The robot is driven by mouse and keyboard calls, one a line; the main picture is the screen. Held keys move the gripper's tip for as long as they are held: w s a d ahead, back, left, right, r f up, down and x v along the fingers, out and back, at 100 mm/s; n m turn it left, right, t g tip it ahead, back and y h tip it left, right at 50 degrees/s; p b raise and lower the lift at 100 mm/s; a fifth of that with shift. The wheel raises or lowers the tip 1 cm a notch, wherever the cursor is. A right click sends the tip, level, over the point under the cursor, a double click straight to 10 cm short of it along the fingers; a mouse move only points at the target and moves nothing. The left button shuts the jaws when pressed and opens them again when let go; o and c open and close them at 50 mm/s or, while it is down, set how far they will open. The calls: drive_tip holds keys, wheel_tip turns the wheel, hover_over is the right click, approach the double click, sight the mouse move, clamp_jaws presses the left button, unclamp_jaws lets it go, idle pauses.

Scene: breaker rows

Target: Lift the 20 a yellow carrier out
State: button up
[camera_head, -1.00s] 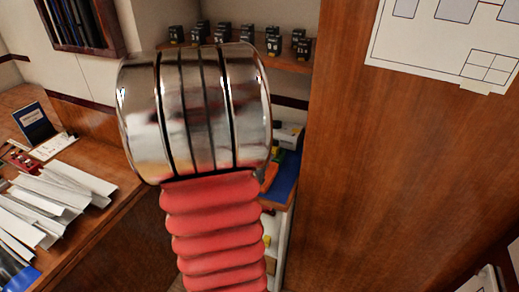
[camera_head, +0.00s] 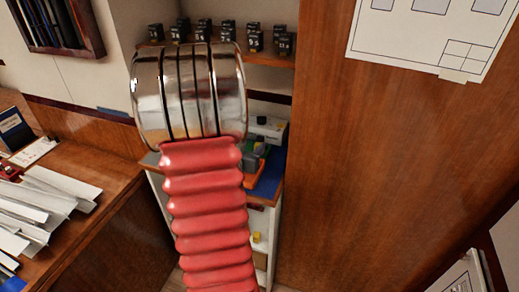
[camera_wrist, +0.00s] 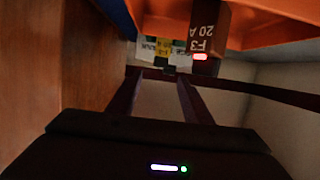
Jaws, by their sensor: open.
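In the wrist view, a small yellow piece (camera_wrist: 163,47) with dark lettering stands ahead of my gripper, between pale labelled pieces; its text is too blurred to read surely. A dark brown block (camera_wrist: 207,35) beside it reads "F-3 20 A" upside down. My gripper (camera_wrist: 160,78) is open, with its dark fingers spread and no piece seen between them. In the head view, a small yellow object (camera_head: 257,237) shows in the white cabinet's lower part; I cannot tell whether it is the same piece. My gripper is hidden there behind my arm.
An orange tray (camera_wrist: 270,25) hangs close over the wrist view's top; an orange tray (camera_head: 256,174) lies on the blue surface (camera_head: 270,183) in the head view. Several black breakers (camera_head: 228,32) stand on the upper shelf. A wooden panel (camera_head: 390,150) closes the right side.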

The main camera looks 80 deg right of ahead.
sight(260, 139)
drive_tip(key=shift+x, duration=0.95)
drive_tip(key=shift+f+x, duration=0.15)
drive_tip(key=shift+x, duration=1.15)
drive_tip(key=shift+f+x, duration=0.1)
drive_tip(key=shift+x, duration=1.25)
drive_tip(key=shift+a, duration=0.15)
drive_tip(key=shift+c, duration=0.4)
clamp_jaws()
